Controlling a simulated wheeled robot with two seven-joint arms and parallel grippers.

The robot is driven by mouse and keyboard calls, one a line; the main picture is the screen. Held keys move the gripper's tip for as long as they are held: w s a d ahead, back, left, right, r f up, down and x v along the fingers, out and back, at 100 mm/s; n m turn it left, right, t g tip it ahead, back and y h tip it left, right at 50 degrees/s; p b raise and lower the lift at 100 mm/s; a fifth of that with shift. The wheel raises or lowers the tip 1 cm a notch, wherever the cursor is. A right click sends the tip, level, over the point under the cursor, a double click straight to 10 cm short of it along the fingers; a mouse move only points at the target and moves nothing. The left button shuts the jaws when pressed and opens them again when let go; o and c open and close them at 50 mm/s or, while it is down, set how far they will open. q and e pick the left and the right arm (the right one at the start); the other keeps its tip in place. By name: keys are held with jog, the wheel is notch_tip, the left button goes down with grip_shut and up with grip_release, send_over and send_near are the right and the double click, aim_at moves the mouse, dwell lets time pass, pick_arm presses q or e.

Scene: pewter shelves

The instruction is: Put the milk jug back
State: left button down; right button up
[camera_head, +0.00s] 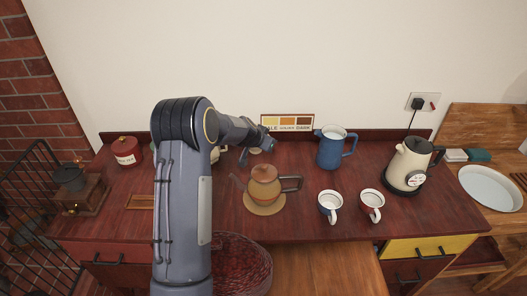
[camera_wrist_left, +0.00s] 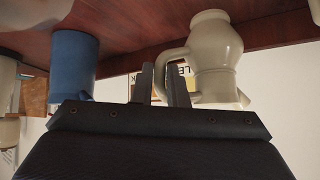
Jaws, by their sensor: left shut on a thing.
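The milk jug is the cream jug (camera_wrist_left: 216,62) in the left wrist view, which is upside down. Its handle (camera_wrist_left: 172,62) reaches to the fingers of my left gripper (camera_wrist_left: 165,85), which are shut on it. The jug looks upright; I cannot tell whether its base touches the counter. In the head view my left gripper (camera_head: 262,148) is behind the brown teapot, near the back wall, and my forearm hides most of the jug. My right gripper is not in view.
A teapot (camera_head: 263,187) stands on a round mat in front of my gripper. A blue jug (camera_head: 330,150) stands to the right, with two cups (camera_head: 330,203) (camera_head: 371,204) and a kettle (camera_head: 408,163). A colour-patch sign (camera_head: 288,122) is at the back. A red pot (camera_head: 126,150) stands left.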

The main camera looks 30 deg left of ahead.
pick_arm(q)
jog(key=f, duration=0.1)
jog(key=a+f, duration=0.1)
jog(key=f, duration=0.2)
jog(key=shift+w+a+f, duration=0.2)
jog(key=shift+w+f, duration=0.1)
jog(key=shift+f, duration=0.05)
jog(key=shift+f+b, duration=0.1)
jog(key=shift+b, duration=0.2)
jog(key=c, duration=1.5)
grip_release()
jog(key=shift+o, duration=0.3)
jog(key=shift+s, duration=0.1)
